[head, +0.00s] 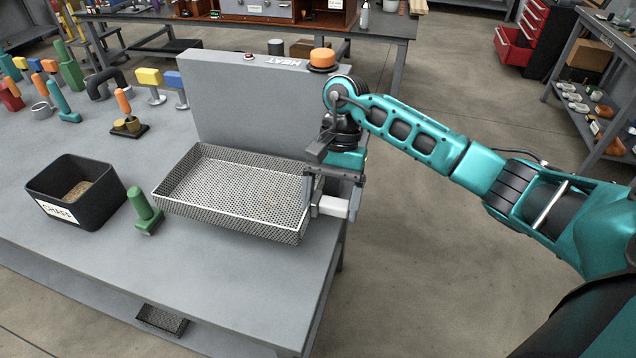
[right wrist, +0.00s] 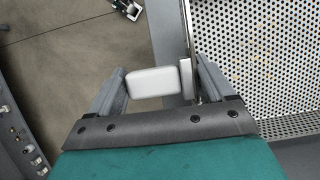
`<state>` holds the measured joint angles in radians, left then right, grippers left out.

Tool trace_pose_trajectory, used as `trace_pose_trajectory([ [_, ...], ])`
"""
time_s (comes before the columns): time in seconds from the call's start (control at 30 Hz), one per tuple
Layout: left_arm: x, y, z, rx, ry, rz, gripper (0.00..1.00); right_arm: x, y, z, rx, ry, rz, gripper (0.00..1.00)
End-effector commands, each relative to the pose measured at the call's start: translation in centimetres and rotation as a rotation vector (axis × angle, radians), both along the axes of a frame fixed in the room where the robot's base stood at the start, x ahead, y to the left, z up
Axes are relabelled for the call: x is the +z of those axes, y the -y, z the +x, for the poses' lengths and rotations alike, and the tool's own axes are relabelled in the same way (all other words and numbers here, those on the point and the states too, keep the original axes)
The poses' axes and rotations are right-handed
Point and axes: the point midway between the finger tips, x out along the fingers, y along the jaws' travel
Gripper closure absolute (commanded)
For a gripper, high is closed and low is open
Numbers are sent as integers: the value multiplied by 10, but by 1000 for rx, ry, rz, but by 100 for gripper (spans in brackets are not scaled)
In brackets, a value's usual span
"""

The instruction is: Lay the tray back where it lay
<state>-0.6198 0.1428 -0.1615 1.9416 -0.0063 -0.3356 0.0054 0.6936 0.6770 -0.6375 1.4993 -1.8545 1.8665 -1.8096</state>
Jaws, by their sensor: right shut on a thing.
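The tray (head: 235,185) is a shallow perforated metal box in front of the grey upright panel. A white handle block (head: 333,207) sticks out from its right end. My right gripper (head: 322,198) is at that end, shut on the handle. In the right wrist view the handle (right wrist: 152,82) lies between the two fingers, with the tray's perforated floor (right wrist: 255,50) to the right. The tray looks about level; whether its underside touches the table cannot be told. A few faint pale specks show on its floor. My left gripper is not in view.
On the grey table (head: 60,140), a black bin (head: 90,205) labelled CHAFF and a green-handled tool (head: 145,210) stand left of the tray. The grey panel (head: 260,105) with an orange knob (head: 322,58) stands behind. Several coloured tools stand at the far left. The front table strip is clear.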

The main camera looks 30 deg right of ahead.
Motion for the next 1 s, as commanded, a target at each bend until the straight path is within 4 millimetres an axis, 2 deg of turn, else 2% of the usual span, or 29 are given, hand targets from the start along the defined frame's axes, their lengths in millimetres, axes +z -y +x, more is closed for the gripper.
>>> trace_pose_trajectory([
  [0.17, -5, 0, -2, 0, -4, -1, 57, -7, -1, 0, 1, 2, 3, 67],
  [0.7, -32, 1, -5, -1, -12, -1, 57, -61, -1, 0, 0, 3, 3, 67],
  [1.0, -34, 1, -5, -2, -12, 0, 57, -67, -1, 1, 1, 4, 3, 67],
])
